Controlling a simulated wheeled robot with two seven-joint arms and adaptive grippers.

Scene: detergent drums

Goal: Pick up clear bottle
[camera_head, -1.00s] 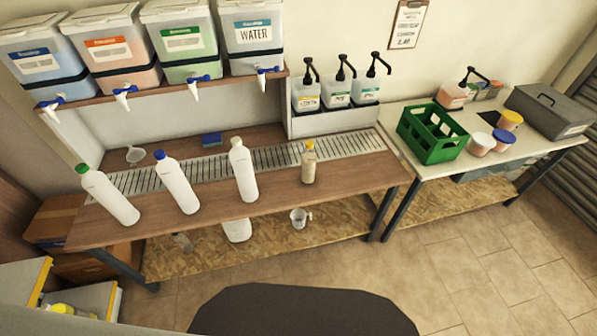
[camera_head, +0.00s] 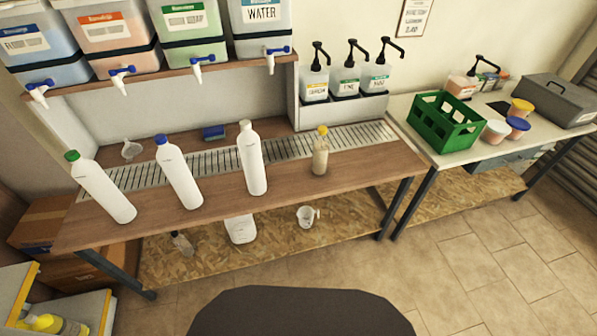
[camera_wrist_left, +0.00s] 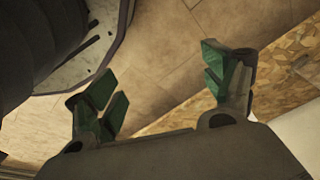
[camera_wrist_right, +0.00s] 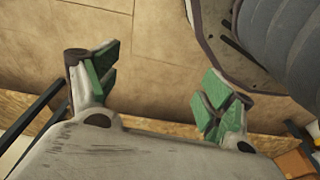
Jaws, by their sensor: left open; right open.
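A small see-through bottle with a yellow cap and pale contents (camera_head: 320,156) stands upright on the wooden bench (camera_head: 350,183), right of three white bottles. Another small clear-looking bottle (camera_head: 181,243) is on the lower shelf, partly hidden below the bench edge. My left gripper (camera_wrist_left: 158,85) is open and empty, with floor behind its green finger pads in the left wrist view. My right gripper (camera_wrist_right: 160,85) is open and empty over the floor in the right wrist view. Neither gripper shows in the head view.
White bottles with a green cap (camera_head: 101,189), blue cap (camera_head: 178,175) and white cap (camera_head: 252,160) stand on the bench. A white jug (camera_head: 240,229) and cup (camera_head: 307,216) sit below. A green crate (camera_head: 443,125) is on the right table. Floor in front is clear.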

